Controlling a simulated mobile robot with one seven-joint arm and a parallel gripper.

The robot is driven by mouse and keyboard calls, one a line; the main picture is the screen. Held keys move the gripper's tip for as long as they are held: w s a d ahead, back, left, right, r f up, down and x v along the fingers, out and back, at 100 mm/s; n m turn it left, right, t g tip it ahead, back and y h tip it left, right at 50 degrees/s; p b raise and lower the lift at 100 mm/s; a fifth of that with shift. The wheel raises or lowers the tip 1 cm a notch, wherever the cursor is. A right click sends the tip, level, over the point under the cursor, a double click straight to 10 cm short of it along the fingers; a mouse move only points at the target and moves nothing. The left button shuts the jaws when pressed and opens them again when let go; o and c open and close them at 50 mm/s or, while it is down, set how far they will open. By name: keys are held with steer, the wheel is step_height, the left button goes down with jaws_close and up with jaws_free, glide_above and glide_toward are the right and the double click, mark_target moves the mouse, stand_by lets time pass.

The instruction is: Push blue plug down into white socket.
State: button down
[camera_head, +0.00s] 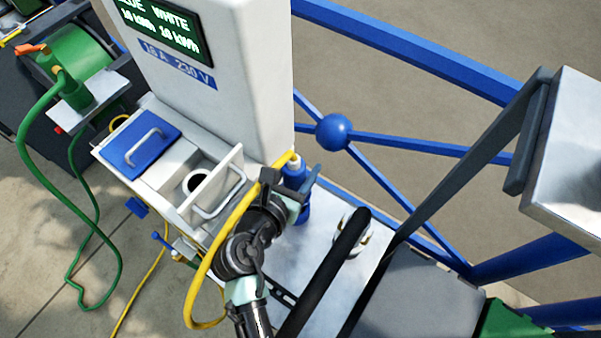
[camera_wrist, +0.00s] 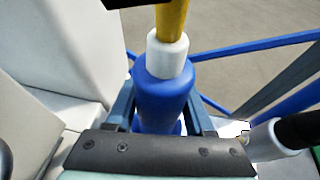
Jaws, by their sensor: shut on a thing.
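My gripper (camera_head: 298,188) is shut on the blue plug (camera_head: 304,214), to the right of the white pedestal. The plug is roughly upright, with a white collar and a yellow cable at its top. In the wrist view the blue plug (camera_wrist: 163,98) fills the space between the fingers of my gripper (camera_wrist: 162,112); its lower end is hidden. The white socket (camera_head: 178,172) shows a round dark opening, with its white lid (camera_head: 226,170) standing up on its right. The plug is apart from it, to the right beyond the lid.
A shut blue lid (camera_head: 140,145) is left of the white socket. The white pedestal (camera_head: 215,70) stands behind. The yellow cable (camera_head: 213,250) loops beside my arm. A black cable with a white end (camera_head: 352,222) and blue railings (camera_head: 425,148) are on the right.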

step_height(320, 180, up, 15)
steer(key=p, duration=0.7)
steer(key=shift+f, duration=0.1)
